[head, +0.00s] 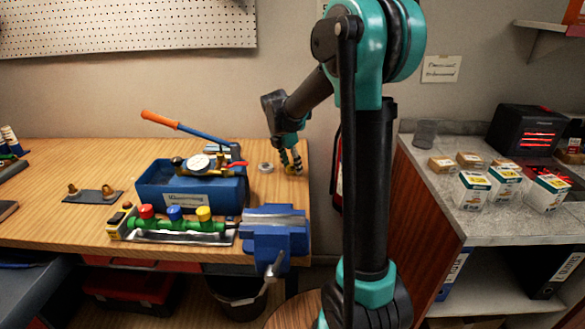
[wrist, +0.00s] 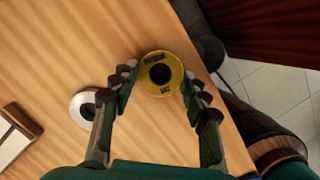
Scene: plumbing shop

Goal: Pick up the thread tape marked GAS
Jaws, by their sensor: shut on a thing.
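A yellow tape roll (wrist: 147,82) with a dark centre hole sits between my fingertips in the wrist view; dark marks on its face are too small to read surely. My gripper (wrist: 160,84) is shut on this roll, one finger at each side. In the head view my gripper (head: 291,164) points down at the back right of the wooden bench, with the yellow roll (head: 290,171) low between the fingers. I cannot tell whether the roll touches the bench. A white roll (wrist: 77,108) lies just left of my left finger; it also shows in the head view (head: 266,168).
The wooden bench (head: 60,160) holds a blue tub (head: 160,190) with a gauge and orange-handled lever, a green manifold (head: 180,226) and a blue vise (head: 272,232). The bench's right edge is close to my gripper. A grey counter (head: 500,228) with small boxes stands right.

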